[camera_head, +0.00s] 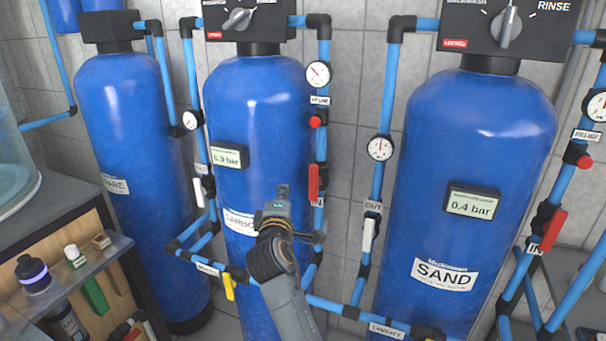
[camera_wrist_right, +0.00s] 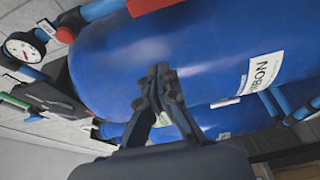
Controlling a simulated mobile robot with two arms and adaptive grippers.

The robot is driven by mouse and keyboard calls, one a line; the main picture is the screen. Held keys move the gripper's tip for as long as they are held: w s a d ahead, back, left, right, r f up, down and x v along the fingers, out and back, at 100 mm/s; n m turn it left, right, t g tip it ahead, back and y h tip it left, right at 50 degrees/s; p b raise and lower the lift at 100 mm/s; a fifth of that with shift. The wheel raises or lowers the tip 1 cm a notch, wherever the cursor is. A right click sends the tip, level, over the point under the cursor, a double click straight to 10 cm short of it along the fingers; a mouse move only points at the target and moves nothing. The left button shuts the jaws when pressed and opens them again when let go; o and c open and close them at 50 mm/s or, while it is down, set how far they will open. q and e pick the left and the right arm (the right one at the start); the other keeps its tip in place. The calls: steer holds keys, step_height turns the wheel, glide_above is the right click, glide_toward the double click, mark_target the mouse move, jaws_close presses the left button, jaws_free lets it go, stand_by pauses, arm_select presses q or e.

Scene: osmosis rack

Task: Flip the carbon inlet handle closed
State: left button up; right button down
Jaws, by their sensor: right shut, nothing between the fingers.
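The carbon tank (camera_head: 255,110) is the middle blue tank; its name label is partly covered by my right arm. The red carbon inlet handle (camera_head: 313,182) is on the pipe at the tank's right side, above the "IN" label. It stands upright, along the pipe. A red handle shows cut off at the top edge of the wrist view (camera_wrist_right: 152,5). My right gripper (camera_head: 282,190) is shut and empty in front of the tank, left of the handle and apart from it. Its closed fingertips show in the wrist view (camera_wrist_right: 158,72). My left gripper is out of view.
A round red knob (camera_head: 316,122) and a gauge (camera_head: 318,74) sit above the handle on the same pipe. The sand tank (camera_head: 470,130) stands to the right, with its own red handle (camera_head: 554,229). A shelf with bottles (camera_head: 33,275) is at lower left.

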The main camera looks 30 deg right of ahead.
mark_target(290, 162)
steer(key=shift+s+d+r, duration=0.15)
steer(key=shift+d+r, duration=0.05)
steer(key=shift+r, duration=0.35)
steer(key=p+x, duration=0.2)
steer(key=x, duration=0.8)
steer(key=shift+r, duration=0.2)
steer(key=s+d+p, duration=0.2)
steer(key=s+p, duration=0.1)
steer(key=shift+d+f, duration=0.1)
steer(key=shift+d, duration=0.15)
steer(key=shift+s+d, duration=0.1)
